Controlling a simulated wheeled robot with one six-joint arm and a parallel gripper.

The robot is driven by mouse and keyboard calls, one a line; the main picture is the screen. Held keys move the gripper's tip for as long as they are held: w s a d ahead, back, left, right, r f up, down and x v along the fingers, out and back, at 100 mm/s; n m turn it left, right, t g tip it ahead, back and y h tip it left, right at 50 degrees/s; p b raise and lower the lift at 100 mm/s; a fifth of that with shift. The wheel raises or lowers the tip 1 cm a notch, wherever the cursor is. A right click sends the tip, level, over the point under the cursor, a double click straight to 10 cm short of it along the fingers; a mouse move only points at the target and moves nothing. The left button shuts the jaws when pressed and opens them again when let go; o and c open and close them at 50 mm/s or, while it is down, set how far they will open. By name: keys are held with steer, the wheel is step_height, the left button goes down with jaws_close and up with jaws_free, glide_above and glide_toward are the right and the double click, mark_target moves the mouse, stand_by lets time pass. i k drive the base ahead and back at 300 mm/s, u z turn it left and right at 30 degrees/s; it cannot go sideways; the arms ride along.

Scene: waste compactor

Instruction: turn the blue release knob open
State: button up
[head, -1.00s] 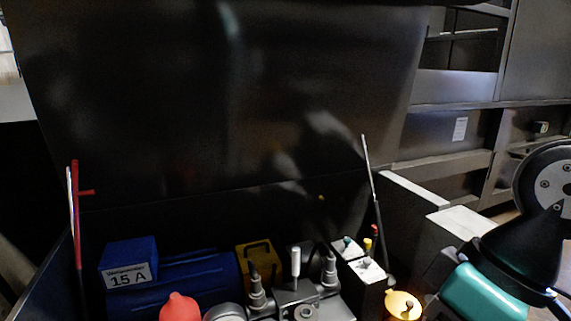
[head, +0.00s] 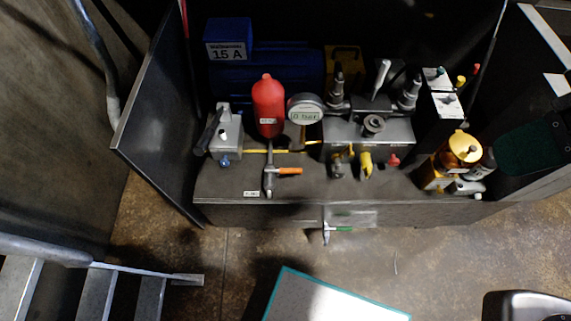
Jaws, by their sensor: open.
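The blue release knob (head: 224,161) is small and sits low on the front of a grey block (head: 227,133) at the left end of the compactor's bench. A dark handle slants up along the block's left side. The knob is small in this view, so I cannot tell its turn position. I cannot make out my gripper in the head view, and nothing touches the knob.
Beside the block stand a red bottle (head: 268,106), a lever valve with an orange handle (head: 289,171) and a gauge (head: 305,115) reading 0 bar. A dark side panel (head: 160,120) stands left of the bench. The floor in front (head: 240,250) is partly clear.

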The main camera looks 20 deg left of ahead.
mark_target(224, 162)
steer(key=u, duration=3.55)
steer(key=i, duration=0.4)
steer(key=z, duration=1.7)
